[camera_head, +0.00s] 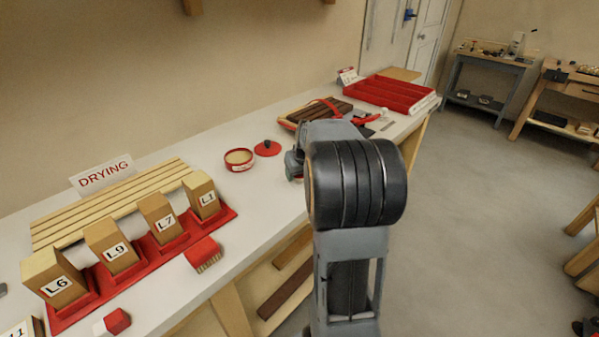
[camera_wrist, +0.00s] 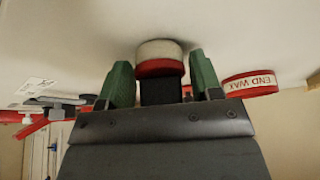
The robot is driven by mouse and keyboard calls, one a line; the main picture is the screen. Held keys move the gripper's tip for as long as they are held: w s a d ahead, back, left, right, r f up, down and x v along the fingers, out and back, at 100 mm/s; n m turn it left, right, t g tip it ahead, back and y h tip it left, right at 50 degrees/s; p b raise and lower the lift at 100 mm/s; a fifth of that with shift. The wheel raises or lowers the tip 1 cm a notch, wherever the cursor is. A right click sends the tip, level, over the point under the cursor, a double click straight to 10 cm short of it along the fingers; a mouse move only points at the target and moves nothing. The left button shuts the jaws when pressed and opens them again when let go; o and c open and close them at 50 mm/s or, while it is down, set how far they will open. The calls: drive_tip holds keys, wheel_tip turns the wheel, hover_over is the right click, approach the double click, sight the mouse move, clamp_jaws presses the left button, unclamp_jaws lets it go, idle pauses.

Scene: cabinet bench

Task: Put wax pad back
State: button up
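The wax pad (camera_wrist: 160,66) is a round pad with a pale face, a red band and a black part behind it. In the wrist view it sits between the two green fingers of my gripper (camera_wrist: 161,80). The left finger is close against it; a thin gap shows at the right finger. My gripper (camera_head: 295,165) is low over the bench in the head view, mostly hidden by my arm. The open red wax tin (camera_head: 239,167), with pale wax inside, stands to its left; its END WAX label shows in the wrist view (camera_wrist: 250,84). Its red lid (camera_head: 267,149) lies beside it.
Wooden blocks (camera_head: 160,217) stand in a red rack at left, near a DRYING sign (camera_head: 105,174). A red brush (camera_head: 203,252) lies in front. A red compartment tray (camera_head: 390,95) and dark wooden boards (camera_head: 320,112) lie at the back right. Bench between tin and brush is clear.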

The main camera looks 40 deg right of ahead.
drive_tip(key=shift+o, duration=1.3)
drive_tip(key=shift+r, duration=0.15)
drive_tip(key=shift+r, duration=0.3)
drive_tip(key=d+p+v, duration=0.1)
drive_tip(key=v, duration=1)
drive_tip(key=s+a+f, duration=0.3)
drive_tip(key=s+a, duration=0.1)
drive_tip(key=a, duration=0.3)
drive_tip(key=s+a+f+n+g, duration=0.1)
drive_tip(key=s+a+f, duration=0.2)
drive_tip(key=a, duration=0.5)
drive_tip(key=s+a+f+n+y, duration=0.1)
drive_tip(key=s+a+f, duration=0.2)
drive_tip(key=s+a, duration=0.3)
drive_tip(key=shift+a+f+g, duration=0.15)
drive_tip(key=shift+a, duration=0.45)
drive_tip(key=shift+a+f+g, duration=0.15)
drive_tip(key=shift+a+f, duration=0.05)
drive_tip(key=shift+a, duration=0.4)
